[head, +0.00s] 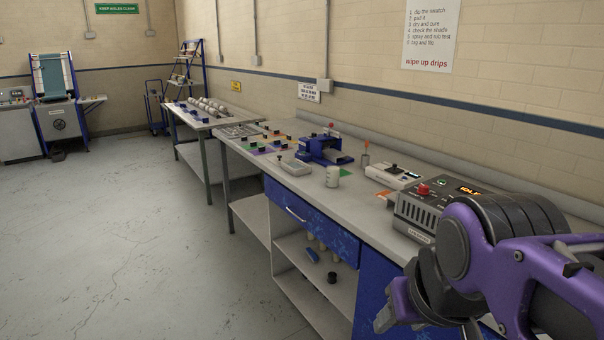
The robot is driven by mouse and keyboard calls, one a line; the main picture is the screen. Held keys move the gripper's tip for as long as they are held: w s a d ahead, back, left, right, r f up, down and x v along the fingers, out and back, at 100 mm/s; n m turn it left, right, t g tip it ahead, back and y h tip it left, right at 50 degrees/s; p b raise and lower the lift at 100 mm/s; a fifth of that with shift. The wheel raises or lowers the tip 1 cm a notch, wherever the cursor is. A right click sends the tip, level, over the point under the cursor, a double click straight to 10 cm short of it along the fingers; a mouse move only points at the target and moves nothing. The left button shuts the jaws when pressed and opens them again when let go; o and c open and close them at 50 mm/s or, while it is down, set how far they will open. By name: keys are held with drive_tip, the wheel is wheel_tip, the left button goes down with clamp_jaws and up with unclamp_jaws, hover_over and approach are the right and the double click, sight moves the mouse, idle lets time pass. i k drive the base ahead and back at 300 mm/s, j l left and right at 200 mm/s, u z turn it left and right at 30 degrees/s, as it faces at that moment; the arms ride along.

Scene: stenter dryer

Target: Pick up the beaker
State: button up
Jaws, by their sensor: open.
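A pale, whitish beaker (332,177) stands upright on the grey workbench (352,203), near its front edge and above the blue drawer. It is small in the head view, and I cannot make out what is in it. My gripper (392,316) is at the bottom right, low and in front of the bench's blue cabinet. It is open and well apart from the beaker, to the right and nearer to me. My purple arm hides part of the gripper and the near end of the bench.
A blue press (322,149) stands behind the beaker, with a shallow grey tray (295,166) to its left. A white scale-like device (391,176) and a grey control box (425,208) reading "IDLE" stand to the right. Open shelves lie below. The floor at left is clear.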

sight(332, 171)
drive_tip(key=i+j+z, duration=0.2)
drive_tip(key=i+j, duration=1.25)
